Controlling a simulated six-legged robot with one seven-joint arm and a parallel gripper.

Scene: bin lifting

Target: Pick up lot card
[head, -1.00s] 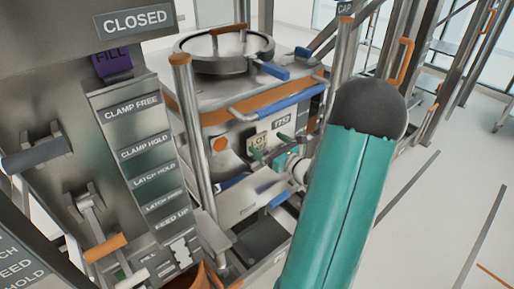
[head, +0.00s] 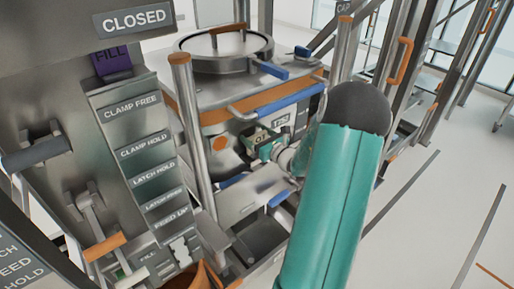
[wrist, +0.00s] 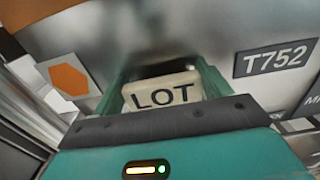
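The lot card (wrist: 165,94) is a pale cream plate with "LOT" in dark letters. In the wrist view it sits between the two green fingers of my gripper (wrist: 163,75), one finger on each side. The fingers are apart; whether they touch the card's edges is hard to tell. In the head view the card (head: 261,136) is partly covered by my gripper (head: 268,147), which is at the front of the steel bin (head: 225,115). The card's lower part is hidden in the wrist view.
The bin's T752 label (wrist: 276,57) is right of the card, and an orange hexagon (wrist: 69,80) is left. A blue-gripped bar (head: 290,98) runs above the card. A steel post (head: 194,130) stands left of the bin. Open floor (head: 430,220) lies to the right.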

